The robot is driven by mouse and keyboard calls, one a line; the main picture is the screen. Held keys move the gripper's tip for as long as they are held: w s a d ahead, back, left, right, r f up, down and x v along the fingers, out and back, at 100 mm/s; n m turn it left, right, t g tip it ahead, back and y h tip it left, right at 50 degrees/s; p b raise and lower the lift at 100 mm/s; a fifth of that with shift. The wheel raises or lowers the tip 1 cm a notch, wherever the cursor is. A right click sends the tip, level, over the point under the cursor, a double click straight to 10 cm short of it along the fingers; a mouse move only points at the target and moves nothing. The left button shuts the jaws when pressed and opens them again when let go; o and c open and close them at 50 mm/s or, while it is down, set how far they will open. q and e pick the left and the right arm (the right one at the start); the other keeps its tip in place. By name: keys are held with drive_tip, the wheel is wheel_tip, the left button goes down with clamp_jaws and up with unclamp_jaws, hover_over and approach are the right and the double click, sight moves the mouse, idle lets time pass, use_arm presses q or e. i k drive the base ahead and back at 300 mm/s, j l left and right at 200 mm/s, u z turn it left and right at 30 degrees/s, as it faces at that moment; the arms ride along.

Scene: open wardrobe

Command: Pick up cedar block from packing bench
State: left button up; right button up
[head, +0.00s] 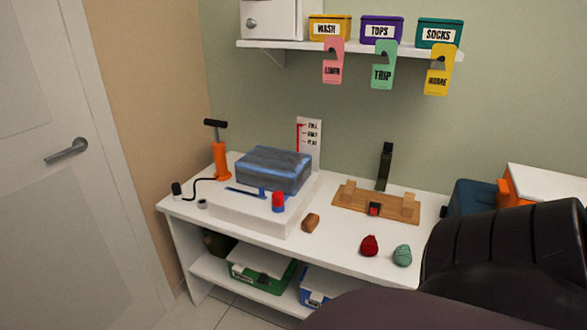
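The cedar block (311,222) looks like a small brown block with rounded edges. It lies on the white top of the packing bench (335,238), near the front edge, to the right of the white raised base under a blue-grey bundle. Nothing covers it in the head view. Neither my left nor my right gripper is in view.
A blue-grey bundle (272,170), orange pump (220,160), wooden fixture (376,203), red ball (369,245) and green ball (402,255) are on the bench. A large black ribbed shape (505,260) blocks the lower right. Bare bench top surrounds the block's front and right.

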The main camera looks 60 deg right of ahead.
sight(311, 222)
drive_tip(key=i+z, duration=0.25)
drive_tip(key=z, duration=0.15)
drive_tip(key=i+z, duration=0.25)
drive_tip(key=z, duration=0.15)
drive_tip(key=i+j+z, duration=0.1)
drive_tip(key=z, duration=0.25)
drive_tip(key=i+j, duration=0.05)
drive_tip(key=i, duration=0.05)
